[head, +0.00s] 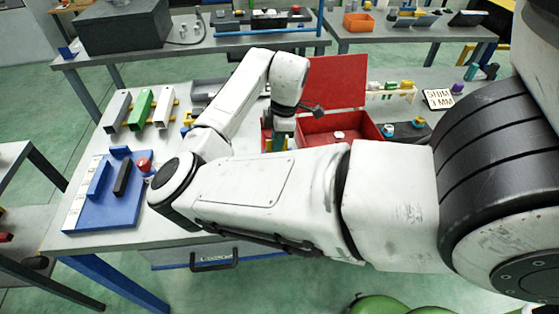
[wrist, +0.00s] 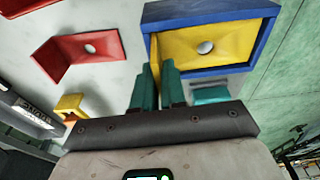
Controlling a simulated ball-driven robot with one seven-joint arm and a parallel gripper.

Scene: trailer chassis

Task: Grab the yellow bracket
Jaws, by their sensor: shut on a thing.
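In the wrist view a yellow bracket (wrist: 200,45) with a round pale hole sits inside a blue frame (wrist: 267,30). Its upright flange stands between the two teal fingers of my gripper (wrist: 157,82), which are shut on it. The bracket still lies within the frame's walls. A smaller yellow bracket-shaped piece (wrist: 70,106) lies apart at the lower left. In the head view my gripper (head: 278,140) points down beside the red box, and my forearm hides the held bracket.
A red bracket (wrist: 85,50) lies left of the blue frame in the wrist view. In the head view an open red box (head: 375,128) stands right of my gripper. A blue fixture (head: 88,212) and several coloured channels (head: 140,110) are on the bench's left.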

